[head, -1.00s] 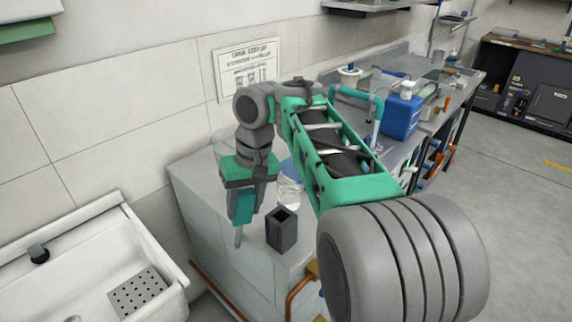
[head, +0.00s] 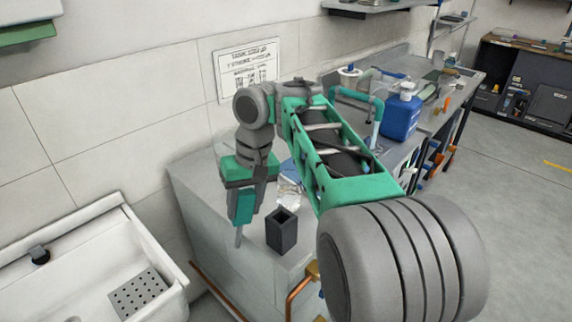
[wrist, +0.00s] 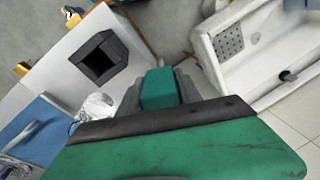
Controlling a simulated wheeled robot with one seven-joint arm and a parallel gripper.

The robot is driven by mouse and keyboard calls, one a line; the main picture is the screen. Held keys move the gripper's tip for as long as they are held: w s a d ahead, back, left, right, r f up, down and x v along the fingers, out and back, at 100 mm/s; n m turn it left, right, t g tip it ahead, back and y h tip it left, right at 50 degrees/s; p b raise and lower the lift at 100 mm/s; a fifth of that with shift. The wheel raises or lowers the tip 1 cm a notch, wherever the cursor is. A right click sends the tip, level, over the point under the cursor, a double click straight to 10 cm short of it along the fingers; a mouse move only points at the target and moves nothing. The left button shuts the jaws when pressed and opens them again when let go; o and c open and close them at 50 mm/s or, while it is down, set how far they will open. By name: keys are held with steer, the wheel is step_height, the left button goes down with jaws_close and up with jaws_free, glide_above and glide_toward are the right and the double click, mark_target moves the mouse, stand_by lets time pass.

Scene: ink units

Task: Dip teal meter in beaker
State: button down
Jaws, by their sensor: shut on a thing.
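The teal meter (head: 242,209) hangs upright below my gripper (head: 246,190), with its thin grey probe pointing down. In the wrist view my gripper (wrist: 160,94) has its grey fingers shut on either side of the teal meter (wrist: 159,86). A clear beaker (head: 289,194) stands on the counter to the right of the meter in the head view. It is partly hidden by my arm there, and it shows at the left of the gripper in the wrist view (wrist: 95,107). The meter is apart from the beaker.
A dark, open-topped square holder (head: 282,233) stands at the counter's near corner; it looks empty in the wrist view (wrist: 99,57). A white sink (head: 85,265) is at the left. A blue jug (head: 401,118) stands farther back on the bench.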

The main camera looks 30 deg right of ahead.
step_height(320, 180, up, 12)
steer(key=p, duration=1.1)
steer(key=shift+p, duration=0.4)
steer(key=shift+f, duration=0.15)
